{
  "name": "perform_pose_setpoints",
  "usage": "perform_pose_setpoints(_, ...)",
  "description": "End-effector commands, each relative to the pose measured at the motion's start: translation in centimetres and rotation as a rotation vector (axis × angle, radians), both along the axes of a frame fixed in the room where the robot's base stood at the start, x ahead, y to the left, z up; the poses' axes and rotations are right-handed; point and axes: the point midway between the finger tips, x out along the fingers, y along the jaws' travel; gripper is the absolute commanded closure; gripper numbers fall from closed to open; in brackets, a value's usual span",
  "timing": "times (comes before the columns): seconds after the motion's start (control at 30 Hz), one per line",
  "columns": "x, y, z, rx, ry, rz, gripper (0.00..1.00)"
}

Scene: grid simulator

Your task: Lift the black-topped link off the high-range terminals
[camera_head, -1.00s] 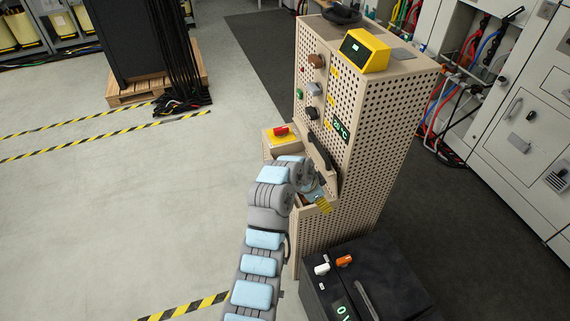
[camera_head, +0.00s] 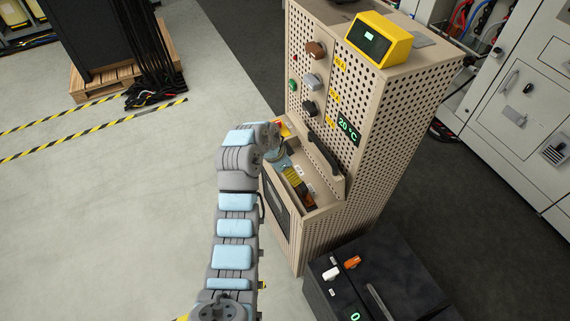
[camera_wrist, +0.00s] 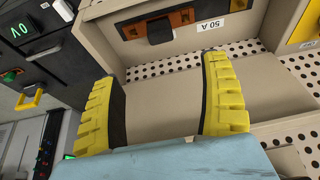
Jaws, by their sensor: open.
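The black-topped link (camera_wrist: 160,31) sits across orange terminals (camera_wrist: 182,18) in a dark recess of the beige cabinet, beside a "50 A" label. The frames do not show whether these are the high-range terminals. My gripper (camera_wrist: 160,72) is open and empty, with its yellow ribbed fingers wide apart. In the wrist view the link lies beyond the fingertips, roughly between their lines, apart from both. In the head view my gripper (camera_head: 294,178) is over the cabinet's low shelf, and the dark and orange terminal area (camera_head: 309,199) shows just past the fingers, partly hidden.
The perforated beige cabinet (camera_head: 375,130) rises beside the shelf, with knobs, a black handle (camera_head: 324,153) and a "20 °C" display (camera_head: 348,129). A yellow meter (camera_head: 379,39) stands on top. A black unit (camera_head: 400,270) stands in front. Open floor lies left.

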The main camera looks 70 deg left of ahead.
Motion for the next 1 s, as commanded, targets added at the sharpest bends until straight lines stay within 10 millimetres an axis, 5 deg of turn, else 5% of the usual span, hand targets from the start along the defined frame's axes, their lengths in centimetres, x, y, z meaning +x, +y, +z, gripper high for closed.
perform_pose_setpoints(0.43, 2.6, 0.1, -6.4, -0.004, 0.002, -0.001, 0.22)
perform_pose_setpoints(1.0, 4.9, 0.6, -11.8, 0.001, 0.0, 0.001, 0.22)
